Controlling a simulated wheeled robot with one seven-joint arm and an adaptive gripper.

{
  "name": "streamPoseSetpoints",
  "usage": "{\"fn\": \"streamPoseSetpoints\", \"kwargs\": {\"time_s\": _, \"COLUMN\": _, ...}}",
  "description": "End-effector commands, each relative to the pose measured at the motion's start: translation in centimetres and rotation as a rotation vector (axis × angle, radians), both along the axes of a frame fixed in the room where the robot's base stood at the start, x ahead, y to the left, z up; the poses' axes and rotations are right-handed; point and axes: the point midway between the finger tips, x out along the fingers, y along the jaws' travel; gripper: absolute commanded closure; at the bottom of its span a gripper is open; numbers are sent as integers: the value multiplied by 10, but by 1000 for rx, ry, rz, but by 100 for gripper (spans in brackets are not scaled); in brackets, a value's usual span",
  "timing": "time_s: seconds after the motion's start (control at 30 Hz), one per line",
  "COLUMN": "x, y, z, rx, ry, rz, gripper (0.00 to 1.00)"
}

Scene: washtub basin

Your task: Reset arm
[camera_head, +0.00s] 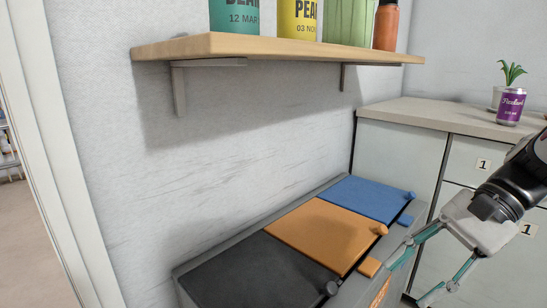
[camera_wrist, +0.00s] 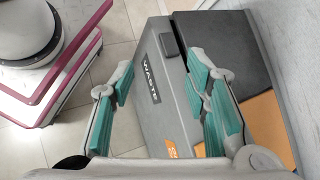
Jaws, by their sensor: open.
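My gripper (camera_head: 412,278) is at the lower right of the head view, in front of the waste bin. Its two teal-padded fingers are spread apart with nothing between them. My arm enters from the right edge and the fingers point left and down. In the wrist view, my gripper (camera_wrist: 160,85) also shows open and empty. The side of the grey bin (camera_wrist: 150,110) marked WASTE lies beyond the fingers.
The bin has black (camera_head: 258,272), orange (camera_head: 325,233) and blue (camera_head: 367,199) lids, all lying flat. A wooden shelf (camera_head: 270,48) with cans and a jar hangs above. At right, a counter (camera_head: 430,113) holds a purple can (camera_head: 511,106) and a potted plant (camera_head: 511,73).

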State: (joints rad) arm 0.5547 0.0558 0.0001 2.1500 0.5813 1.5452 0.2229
Motion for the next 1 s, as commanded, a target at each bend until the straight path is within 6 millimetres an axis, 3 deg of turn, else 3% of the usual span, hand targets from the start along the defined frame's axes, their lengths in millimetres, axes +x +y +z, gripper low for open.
{"fn": "streamPoseSetpoints", "kwargs": {"time_s": 0.03, "x": -16, "y": 13, "z": 5, "rx": -55, "ry": -33, "rz": 72, "gripper": 57}}
{"fn": "streamPoseSetpoints", "kwargs": {"time_s": 0.2, "x": -68, "y": 37, "z": 8, "rx": -225, "ry": -132, "rz": 292, "gripper": 57}}
{"fn": "streamPoseSetpoints", "kwargs": {"time_s": 0.5, "x": -142, "y": 40, "z": -1, "rx": -493, "ry": -331, "rz": 642, "gripper": 57}}
{"fn": "streamPoseSetpoints", "kwargs": {"time_s": 0.9, "x": -181, "y": 21, "z": -16, "rx": -694, "ry": -517, "rz": 896, "gripper": 57}}
{"fn": "streamPoseSetpoints", "kwargs": {"time_s": 1.0, "x": -176, "y": 21, "z": 1, "rx": -697, "ry": -521, "rz": 890, "gripper": 57}}
